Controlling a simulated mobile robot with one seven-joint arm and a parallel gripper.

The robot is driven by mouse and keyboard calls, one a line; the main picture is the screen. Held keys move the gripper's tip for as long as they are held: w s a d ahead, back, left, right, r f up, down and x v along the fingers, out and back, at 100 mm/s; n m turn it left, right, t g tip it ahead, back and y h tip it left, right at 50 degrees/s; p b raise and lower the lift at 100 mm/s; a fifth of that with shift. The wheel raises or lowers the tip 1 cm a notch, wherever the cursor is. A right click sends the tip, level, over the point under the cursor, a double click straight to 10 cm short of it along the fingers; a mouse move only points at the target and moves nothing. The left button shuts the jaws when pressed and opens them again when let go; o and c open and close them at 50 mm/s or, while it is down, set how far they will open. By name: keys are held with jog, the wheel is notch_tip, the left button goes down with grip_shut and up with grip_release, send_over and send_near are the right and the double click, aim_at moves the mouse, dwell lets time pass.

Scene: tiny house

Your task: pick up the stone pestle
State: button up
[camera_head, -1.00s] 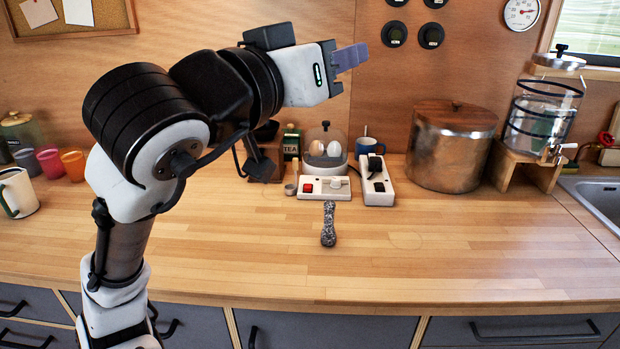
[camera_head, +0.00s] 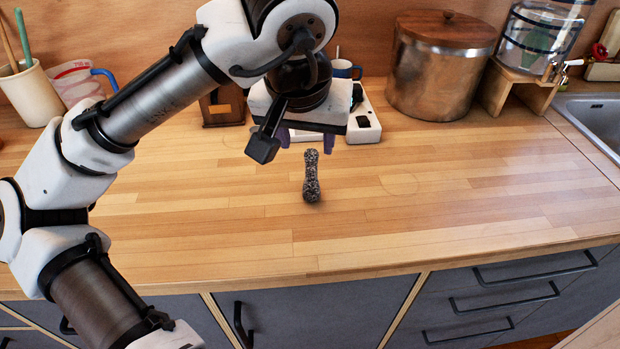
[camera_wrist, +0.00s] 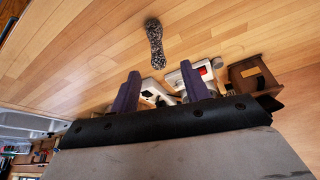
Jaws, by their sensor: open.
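The stone pestle (camera_head: 312,178) is a speckled grey, club-shaped piece on the wooden counter, its thicker end toward the front edge. It also shows in the wrist view (camera_wrist: 155,44), beyond the fingertips. My gripper (camera_head: 307,143) is above the counter, behind and over the pestle's far end in the head view. Its two purple fingers are apart and empty, also seen in the wrist view (camera_wrist: 160,82). The pestle is not between the fingers there. Part of the fingers is hidden behind my wrist in the head view.
A lidded metal pot (camera_head: 440,70) and a glass dispenser (camera_head: 540,40) stand at the back right. A utensil cup (camera_head: 30,92) stands at the back left. The counter (camera_head: 430,200) around the pestle is clear.

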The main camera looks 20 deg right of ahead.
aim_at(312, 163)
jog(key=x, duration=0.9)
jog(key=shift+w+d, duration=0.1)
jog(key=shift+d, duration=0.1)
jog(key=shift+r, duration=0.1)
jog(key=shift+c, duration=0.4)
grip_shut()
